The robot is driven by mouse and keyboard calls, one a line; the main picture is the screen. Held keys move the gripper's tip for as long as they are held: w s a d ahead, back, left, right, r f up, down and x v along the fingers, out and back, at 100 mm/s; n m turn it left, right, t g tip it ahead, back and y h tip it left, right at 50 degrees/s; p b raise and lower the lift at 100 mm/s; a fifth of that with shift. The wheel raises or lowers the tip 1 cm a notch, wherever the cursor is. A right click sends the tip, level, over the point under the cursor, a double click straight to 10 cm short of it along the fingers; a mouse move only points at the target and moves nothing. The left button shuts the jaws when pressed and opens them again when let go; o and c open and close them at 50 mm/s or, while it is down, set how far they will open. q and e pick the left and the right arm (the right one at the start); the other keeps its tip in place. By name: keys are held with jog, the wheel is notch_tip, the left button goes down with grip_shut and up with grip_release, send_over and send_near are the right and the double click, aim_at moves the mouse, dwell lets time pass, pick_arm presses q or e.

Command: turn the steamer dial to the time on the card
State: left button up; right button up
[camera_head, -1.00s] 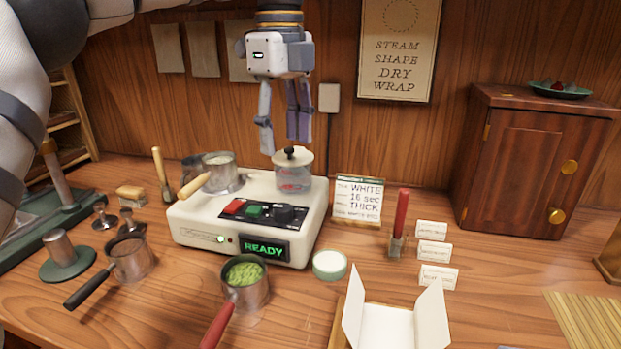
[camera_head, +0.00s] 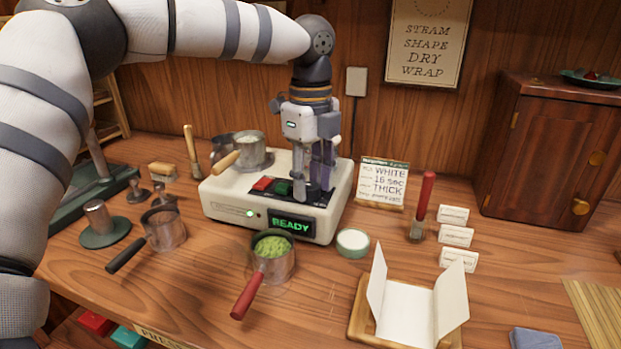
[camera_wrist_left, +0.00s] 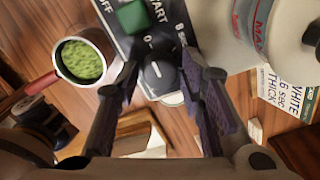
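The steamer (camera_head: 222,204) is a cream box with a red button (camera_head: 263,184), a green button (camera_head: 284,188) and a lit READY display (camera_head: 291,224). Its dark dial (camera_wrist_left: 160,75) shows in the left wrist view with a white pointer mark, near the labels "0" and "8 sec". My left gripper (camera_head: 312,190) points down over the dial. Its open fingers stand either side of the dial in the wrist view; I cannot tell whether they touch it. In the head view the gripper mostly hides the dial. The card (camera_head: 383,183) reads WHITE, 16 sec, THICK. My right gripper is not in view.
A pan of green leaves (camera_head: 272,245) and a small white-filled bowl (camera_head: 352,243) stand in front of the steamer. A metal pot (camera_head: 252,152) sits on its back. A red-handled brush (camera_head: 422,205) and small labels stand right of the card. An open wrapper (camera_head: 405,310) lies at the front.

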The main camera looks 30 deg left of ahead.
pick_arm(q)
jog(key=c, duration=0.6)
jog(key=shift+o, duration=0.2)
